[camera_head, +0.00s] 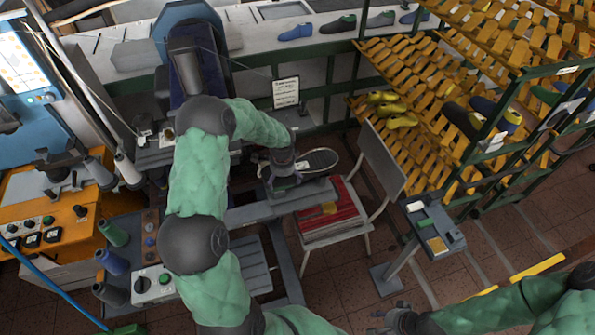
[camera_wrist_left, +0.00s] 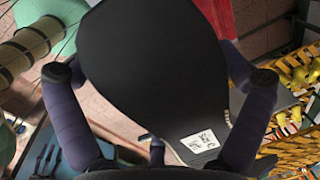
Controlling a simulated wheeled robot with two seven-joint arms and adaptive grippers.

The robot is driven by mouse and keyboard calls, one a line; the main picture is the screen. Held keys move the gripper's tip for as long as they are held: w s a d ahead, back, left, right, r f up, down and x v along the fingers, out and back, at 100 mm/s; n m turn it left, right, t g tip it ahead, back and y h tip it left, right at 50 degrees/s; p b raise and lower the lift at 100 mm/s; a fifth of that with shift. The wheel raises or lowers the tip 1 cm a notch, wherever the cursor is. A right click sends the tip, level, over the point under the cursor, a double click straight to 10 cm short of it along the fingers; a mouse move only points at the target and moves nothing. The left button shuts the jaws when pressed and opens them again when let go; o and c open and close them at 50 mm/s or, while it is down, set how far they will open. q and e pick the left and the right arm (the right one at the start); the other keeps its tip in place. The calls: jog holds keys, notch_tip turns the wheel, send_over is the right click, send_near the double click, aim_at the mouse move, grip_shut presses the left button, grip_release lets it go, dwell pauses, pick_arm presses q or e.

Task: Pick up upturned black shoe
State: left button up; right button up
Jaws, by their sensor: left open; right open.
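The upturned black shoe (camera_head: 318,160) lies at the machine in the middle of the head view, partly hidden by my left arm. In the left wrist view its broad black sole (camera_wrist_left: 150,70) fills the middle, with a small white label near the lower end. My left gripper (camera_head: 287,180) is at the near side of the shoe. In the left wrist view my left gripper (camera_wrist_left: 155,75) is open, with a finger on each side of the sole. I cannot tell whether the fingers touch it. My right gripper (camera_head: 390,318) is open and empty, low in the head view.
A chair with a red seat (camera_head: 330,212) stands just below and right of the shoe. A small stand (camera_head: 432,235) is further right. Racks of yellow lasts (camera_head: 430,90) fill the upper right. An orange machine (camera_head: 45,215) and thread spools (camera_head: 112,262) are at left.

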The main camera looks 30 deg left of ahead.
pick_arm(q)
jog(key=c, duration=1.2)
jog(key=shift+r, duration=0.15)
jog(key=shift+c, duration=0.7)
jog(key=shift+r, duration=0.1)
